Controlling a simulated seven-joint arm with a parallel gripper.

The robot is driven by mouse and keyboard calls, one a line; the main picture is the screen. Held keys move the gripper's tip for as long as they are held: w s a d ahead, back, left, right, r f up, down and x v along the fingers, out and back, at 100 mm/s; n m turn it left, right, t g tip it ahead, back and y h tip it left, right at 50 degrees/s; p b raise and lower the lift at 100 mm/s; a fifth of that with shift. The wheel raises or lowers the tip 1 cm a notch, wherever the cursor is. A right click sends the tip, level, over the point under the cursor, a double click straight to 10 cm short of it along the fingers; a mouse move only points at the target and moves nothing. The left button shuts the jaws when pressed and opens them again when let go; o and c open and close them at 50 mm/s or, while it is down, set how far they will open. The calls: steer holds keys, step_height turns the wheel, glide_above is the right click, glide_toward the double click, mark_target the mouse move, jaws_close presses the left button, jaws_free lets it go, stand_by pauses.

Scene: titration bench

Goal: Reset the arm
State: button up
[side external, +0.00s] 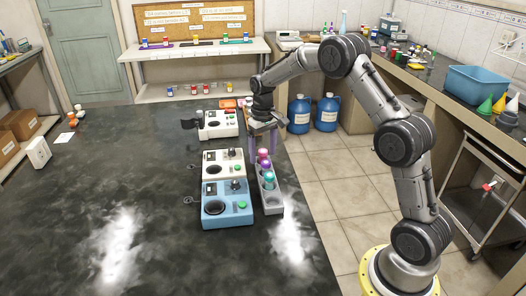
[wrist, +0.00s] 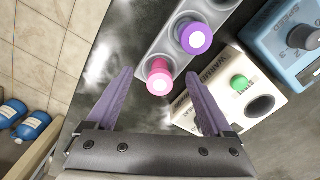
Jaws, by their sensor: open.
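My gripper (wrist: 158,92) is open and empty in the wrist view, its two purple fingers spread apart. A pink-capped bottle (wrist: 159,78) shows between and beyond the fingertips, apart from them. It stands at the near end of a grey rack (wrist: 155,38), with a purple-capped bottle (wrist: 196,38) beside it. In the side external view my gripper (side external: 266,150) hangs above the bench at the far end of the rack (side external: 272,203), which holds pink, purple and teal capped bottles.
A blue device (side external: 227,205), a white device (side external: 223,164) and another white device (side external: 218,124) stand left of the rack on the dark bench (side external: 100,205). The bench's left part is mostly clear. Blue jugs (side external: 299,114) stand on the floor beyond.

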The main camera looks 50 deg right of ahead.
steer(key=shift+o, duration=0.4)
steer(key=shift+r, duration=3)
